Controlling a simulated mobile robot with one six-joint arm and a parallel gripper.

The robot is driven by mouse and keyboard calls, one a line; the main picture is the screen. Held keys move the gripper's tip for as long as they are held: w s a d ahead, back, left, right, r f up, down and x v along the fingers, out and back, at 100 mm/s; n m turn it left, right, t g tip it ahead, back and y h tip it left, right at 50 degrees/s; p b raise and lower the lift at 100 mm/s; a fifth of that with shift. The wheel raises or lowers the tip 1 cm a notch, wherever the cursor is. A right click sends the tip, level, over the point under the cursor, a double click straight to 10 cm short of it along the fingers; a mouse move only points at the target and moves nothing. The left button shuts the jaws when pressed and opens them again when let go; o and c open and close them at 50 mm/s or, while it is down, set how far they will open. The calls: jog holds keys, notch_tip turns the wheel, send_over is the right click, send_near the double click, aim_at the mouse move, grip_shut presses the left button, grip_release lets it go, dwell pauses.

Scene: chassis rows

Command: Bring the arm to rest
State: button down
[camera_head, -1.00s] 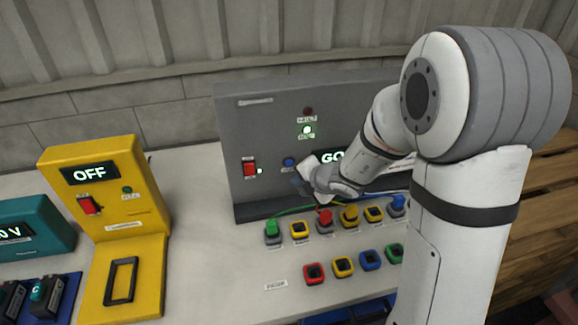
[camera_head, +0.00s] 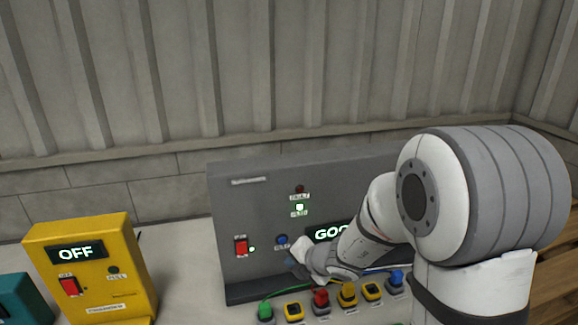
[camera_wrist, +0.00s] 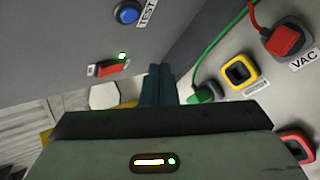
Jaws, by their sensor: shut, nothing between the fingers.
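My arm reaches from the right in front of the grey test panel (camera_head: 228,200). My gripper (camera_head: 296,265) is partly hidden by my wrist in the head view, close to the panel's front, just below the blue button (camera_head: 282,240). In the wrist view the two dark fingers of my gripper (camera_wrist: 158,84) are together with nothing between them. The blue TEST button (camera_wrist: 127,12) and the red rocker switch (camera_wrist: 108,70) with a lit green lamp show there too. The panel display (camera_head: 326,233) reads "GO" with the rest hidden behind my arm.
Plugs in several colours, such as the green plug (camera_head: 265,311) and red plug (camera_head: 321,298), stand with cables before the panel. A yellow box (camera_head: 125,280) reading OFF and a teal box (camera_head: 18,300) stand left. Bare table lies between the yellow box and panel.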

jog(key=s+d+r+n+g, duration=0.15)
jog(key=s+r+n, duration=0.35)
jog(key=n, duration=0.7)
jog(key=s+r+n+g, duration=0.25)
jog(key=s+n, duration=0.45)
jog(key=n, duration=0.4)
jog(key=s+d+r+n+h, duration=0.1)
jog(key=s+d+n+h, duration=0.2)
jog(key=n, duration=0.6)
jog(key=s+d+r+n+h, duration=0.1)
jog(key=s+d+n+h, duration=0.2)
jog(key=s+d+n, duration=0.5)
jog(key=shift+d+r+n+g+h, duration=0.3)
jog(key=shift+d+r+n, duration=0.05)
jog(key=shift+d+n, duration=0.9)
